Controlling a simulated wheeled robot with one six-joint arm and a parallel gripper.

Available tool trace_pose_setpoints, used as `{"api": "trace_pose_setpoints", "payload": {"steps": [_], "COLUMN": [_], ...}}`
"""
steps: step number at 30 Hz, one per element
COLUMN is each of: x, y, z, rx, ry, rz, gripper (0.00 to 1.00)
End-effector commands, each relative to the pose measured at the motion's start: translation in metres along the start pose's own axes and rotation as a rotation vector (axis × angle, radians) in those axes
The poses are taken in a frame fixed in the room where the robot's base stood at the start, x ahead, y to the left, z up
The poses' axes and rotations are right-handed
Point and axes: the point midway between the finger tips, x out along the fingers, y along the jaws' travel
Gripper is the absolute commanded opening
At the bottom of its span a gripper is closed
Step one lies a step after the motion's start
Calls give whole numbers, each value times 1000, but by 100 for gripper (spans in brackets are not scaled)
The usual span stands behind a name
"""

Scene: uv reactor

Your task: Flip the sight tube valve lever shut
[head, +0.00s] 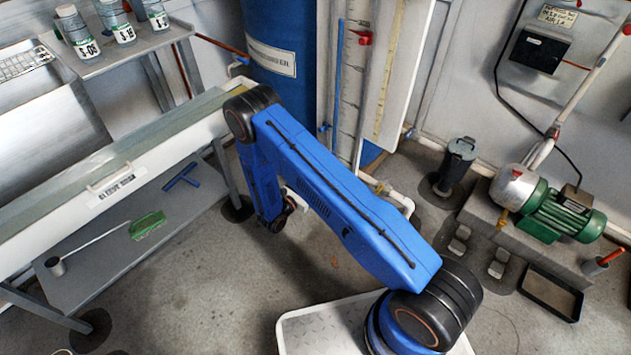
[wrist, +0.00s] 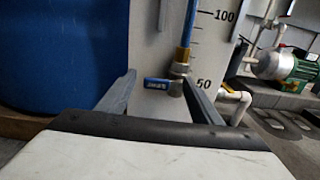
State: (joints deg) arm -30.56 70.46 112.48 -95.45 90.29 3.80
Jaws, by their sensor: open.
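In the wrist view, the sight tube valve's blue lever (wrist: 160,86) has white lettering and sticks out to the left, about level. Its metal valve body (wrist: 180,70) sits under the upright blue sight tube (wrist: 189,28). My gripper (wrist: 158,77) is open, with one grey finger left of the lever and one to its right by the valve. I cannot tell if a finger touches it. In the head view, the blue tube (head: 338,75) stands beside the scale board, with a small blue part (head: 323,128) low on its left. My arm hides most of my gripper there.
A big blue tank (head: 272,50) stands left of the tube. White pipes (head: 395,195) run low on the right, near a green pump (head: 560,215). A long white trough (head: 120,190) is at the left. Bare floor lies beneath my arm.

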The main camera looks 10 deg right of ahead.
Motion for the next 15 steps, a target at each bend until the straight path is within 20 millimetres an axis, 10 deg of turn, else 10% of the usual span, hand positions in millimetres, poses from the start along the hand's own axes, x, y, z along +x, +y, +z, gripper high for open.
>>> {"api": "trace_pose_setpoints", "payload": {"steps": [15], "x": [-63], "y": [1], "z": [0], "rx": [0], "ry": [1], "rz": [4], "gripper": [59]}}
